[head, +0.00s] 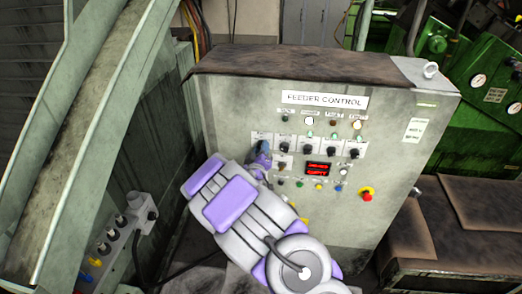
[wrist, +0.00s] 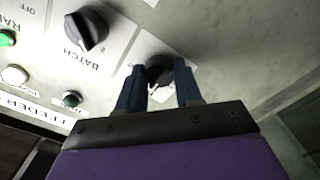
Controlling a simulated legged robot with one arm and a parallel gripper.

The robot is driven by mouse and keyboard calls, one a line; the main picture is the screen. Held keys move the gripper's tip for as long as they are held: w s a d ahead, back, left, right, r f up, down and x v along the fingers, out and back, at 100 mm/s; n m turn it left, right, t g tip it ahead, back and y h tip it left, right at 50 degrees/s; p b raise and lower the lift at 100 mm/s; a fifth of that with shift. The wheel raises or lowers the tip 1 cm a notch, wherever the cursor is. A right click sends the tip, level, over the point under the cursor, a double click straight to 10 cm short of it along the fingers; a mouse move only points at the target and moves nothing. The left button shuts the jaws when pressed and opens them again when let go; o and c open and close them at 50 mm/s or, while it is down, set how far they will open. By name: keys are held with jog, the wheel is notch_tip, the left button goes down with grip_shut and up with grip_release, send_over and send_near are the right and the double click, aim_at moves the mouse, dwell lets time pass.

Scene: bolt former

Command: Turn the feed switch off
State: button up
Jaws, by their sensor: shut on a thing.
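The feeder control cabinet (head: 385,95) stands in front of me, with a row of black rotary switches on its sloped face. My gripper (head: 263,150) is at the leftmost switch of the row in the head view. In the wrist view, the two blue fingers of my gripper (wrist: 160,88) are shut on a black knob (wrist: 158,69), one on each side. I cannot read this knob's name, so I cannot tell if it is the feed switch. The knob marked BATCH (wrist: 86,28) is beside it, free of the fingers.
A red display (head: 317,169) and several small buttons lie below the switch row. A red emergency button on yellow (head: 367,194) is at the lower right. A grey chute (head: 85,120) rises at the left, above a socket strip (head: 118,235). Green machinery (head: 478,85) stands at the right.

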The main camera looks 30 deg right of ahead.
jog(key=shift+a, duration=0.1)
jog(key=o, duration=1)
jog(key=shift+w, duration=0.1)
jog(key=shift+o, duration=0.2)
jog(key=p+v, duration=1.1)
jog(key=v, duration=0.6)
jog(key=shift+a, duration=0.25)
jog(key=shift+f, duration=0.15)
